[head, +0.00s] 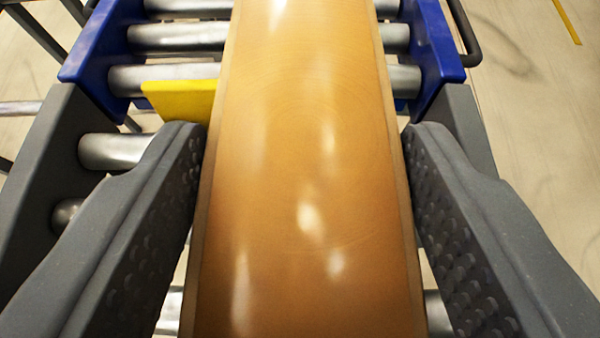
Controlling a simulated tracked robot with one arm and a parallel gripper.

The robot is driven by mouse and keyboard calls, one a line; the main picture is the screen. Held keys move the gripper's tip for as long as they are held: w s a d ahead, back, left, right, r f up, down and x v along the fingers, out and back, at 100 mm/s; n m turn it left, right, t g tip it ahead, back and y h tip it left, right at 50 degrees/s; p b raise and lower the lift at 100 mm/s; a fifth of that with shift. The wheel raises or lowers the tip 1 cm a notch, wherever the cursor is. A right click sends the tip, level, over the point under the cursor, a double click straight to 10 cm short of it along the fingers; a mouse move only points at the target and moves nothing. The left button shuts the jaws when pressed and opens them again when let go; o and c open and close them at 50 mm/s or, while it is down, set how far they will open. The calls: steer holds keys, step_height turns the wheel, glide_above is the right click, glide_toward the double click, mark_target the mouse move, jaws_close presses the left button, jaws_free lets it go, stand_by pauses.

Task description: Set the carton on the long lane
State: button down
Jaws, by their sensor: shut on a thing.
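The carton (300,170) is a long, glossy orange-brown box that runs from the bottom edge to the top edge of the head view. My gripper (303,140) is shut on it, with one dark grey, dimpled finger on each side. A roller lane (160,78) with metal rollers and blue side frames lies beyond and under the carton. Whether the carton touches the rollers cannot be told. The carton hides the middle of the lane, and its far end is cut off by the frame.
A yellow plate (180,100) sits by the carton's left side, near my left finger. Blue end frames stand at left (100,45) and right (437,45). A dark rail curves at the upper right. Pale floor (530,120) shows clear at right.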

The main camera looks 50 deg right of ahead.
steer(key=shift+s+a+f+b, duration=0.1)
steer(key=shift+f+b, duration=0.25)
steer(key=shift+f, duration=1.9)
steer(key=shift+c, duration=2.4)
jaws_free()
steer(key=shift+s+a, duration=0.1)
